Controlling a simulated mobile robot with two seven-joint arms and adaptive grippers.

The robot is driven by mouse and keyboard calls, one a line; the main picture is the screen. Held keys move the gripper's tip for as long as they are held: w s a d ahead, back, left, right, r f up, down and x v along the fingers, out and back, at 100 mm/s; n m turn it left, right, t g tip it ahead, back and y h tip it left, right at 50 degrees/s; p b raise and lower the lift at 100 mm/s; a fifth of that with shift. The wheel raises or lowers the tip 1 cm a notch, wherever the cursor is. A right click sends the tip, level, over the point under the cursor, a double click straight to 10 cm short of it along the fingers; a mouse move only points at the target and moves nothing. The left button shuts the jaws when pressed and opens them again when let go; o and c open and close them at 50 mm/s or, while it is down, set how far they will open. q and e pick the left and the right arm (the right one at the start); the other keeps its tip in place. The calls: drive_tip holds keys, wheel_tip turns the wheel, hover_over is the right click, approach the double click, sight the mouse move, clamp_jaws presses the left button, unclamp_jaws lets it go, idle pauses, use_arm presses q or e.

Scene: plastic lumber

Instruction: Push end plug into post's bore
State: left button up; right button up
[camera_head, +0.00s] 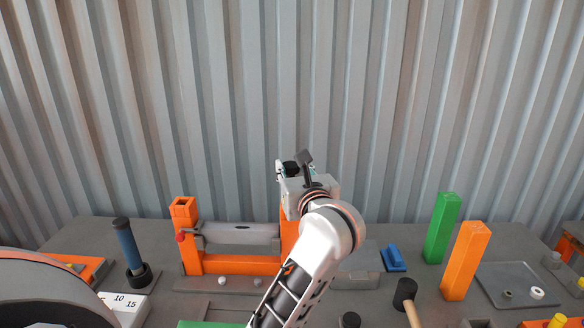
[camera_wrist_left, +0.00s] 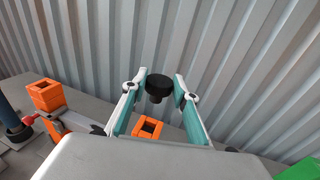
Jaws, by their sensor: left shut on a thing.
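My left gripper (camera_head: 291,172) is high over the back of the table. It also shows in the left wrist view (camera_wrist_left: 158,86), shut on a black end plug (camera_wrist_left: 158,80) with a wide round head and a narrower lower part. An orange post (camera_wrist_left: 149,128) with an open square bore shows below the plug in the wrist view. The plug is apart from it. In the head view this post (camera_head: 289,238) is the right upright of an orange frame, its top hidden behind my wrist. My right gripper is not in view.
The frame's left upright (camera_head: 184,211) has a red knob beside it, and a grey roller (camera_head: 240,233) spans the uprights. A blue-handled tool (camera_head: 128,245) stands left. Green (camera_head: 442,228) and orange (camera_head: 465,260) posts, a mallet (camera_head: 406,293) and a grey tray (camera_head: 515,279) are right. A corrugated wall stands behind.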

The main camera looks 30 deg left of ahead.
use_arm(q)
drive_tip(key=shift+f, duration=0.25)
drive_tip(key=shift+f+b, duration=0.55)
drive_tip(key=shift+b, duration=0.15)
wheel_tip(320, 180, down, 2)
drive_tip(key=shift+f+b, duration=0.15)
drive_tip(key=shift+b, duration=0.8)
drive_tip(key=shift+f+b, duration=0.3)
drive_tip(key=shift+f, duration=0.4)
drive_tip(key=shift+f+b, duration=0.25)
drive_tip(key=shift+b, duration=0.2)
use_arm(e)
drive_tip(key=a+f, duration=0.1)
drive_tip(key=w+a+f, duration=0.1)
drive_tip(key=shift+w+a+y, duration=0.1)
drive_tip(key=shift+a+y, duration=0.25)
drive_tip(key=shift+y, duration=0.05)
use_arm(q)
drive_tip(key=shift+f+b, duration=0.95)
drive_tip(key=shift+f, duration=0.25)
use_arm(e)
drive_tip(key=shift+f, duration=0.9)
